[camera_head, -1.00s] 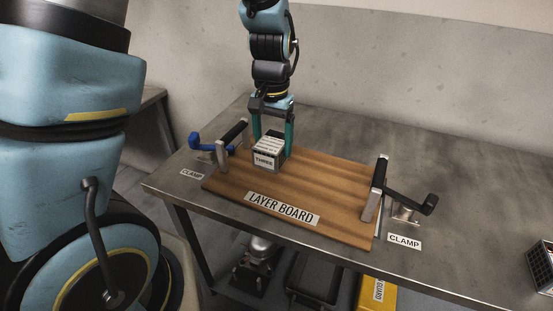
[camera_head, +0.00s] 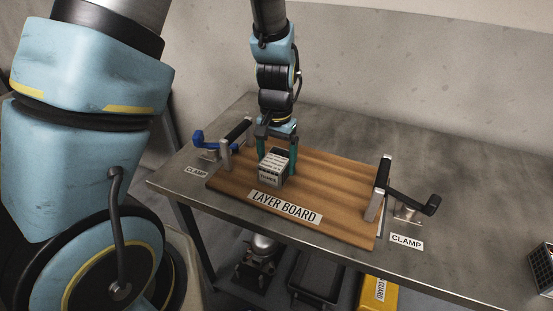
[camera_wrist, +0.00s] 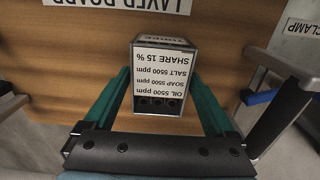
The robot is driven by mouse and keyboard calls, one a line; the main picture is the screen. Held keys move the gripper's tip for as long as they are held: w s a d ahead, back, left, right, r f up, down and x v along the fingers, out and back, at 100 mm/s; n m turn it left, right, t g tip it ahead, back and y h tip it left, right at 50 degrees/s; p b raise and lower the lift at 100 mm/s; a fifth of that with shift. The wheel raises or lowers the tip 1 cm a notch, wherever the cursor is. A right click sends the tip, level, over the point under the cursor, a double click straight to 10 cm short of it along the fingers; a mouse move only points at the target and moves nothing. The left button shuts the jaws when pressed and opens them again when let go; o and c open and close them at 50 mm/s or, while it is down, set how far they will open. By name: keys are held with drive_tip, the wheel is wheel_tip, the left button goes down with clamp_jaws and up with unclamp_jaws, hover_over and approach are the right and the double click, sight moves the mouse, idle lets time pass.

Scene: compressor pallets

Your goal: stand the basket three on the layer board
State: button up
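The basket three (camera_head: 272,168) is a small grey box with a printed text label on its upper face. It is over the left part of the brown wooden layer board (camera_head: 330,190), upright or nearly so. Whether its base touches the board I cannot tell. My gripper (camera_head: 277,160) points down with its green fingers on either side of the basket. In the wrist view the fingertips (camera_wrist: 163,80) meet the sides of the basket (camera_wrist: 163,75), with the word THREE at its far edge. The basket's underside is hidden.
A clamp with a blue handle (camera_head: 205,140) stands at the board's left end, close to my gripper. Another clamp with a black handle (camera_head: 415,200) stands at the right end. The board's middle and right are bare. A dark crate (camera_head: 543,268) is at the right edge.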

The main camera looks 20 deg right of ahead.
sight(276, 159)
drive_tip(key=shift+o, duration=0.6)
drive_tip(key=shift+r, duration=0.1)
wheel_tip(276, 159, up, 12)
drive_tip(key=w+a+f+n+t, duration=0.1)
drive_tip(key=a+n, duration=0.7)
drive_tip(key=a, duration=1.7)
drive_tip(key=shift+a+f+t+b, duration=0.15)
drive_tip(key=shift+a+t+b, duration=0.05)
drive_tip(key=shift+t+b, duration=0.15)
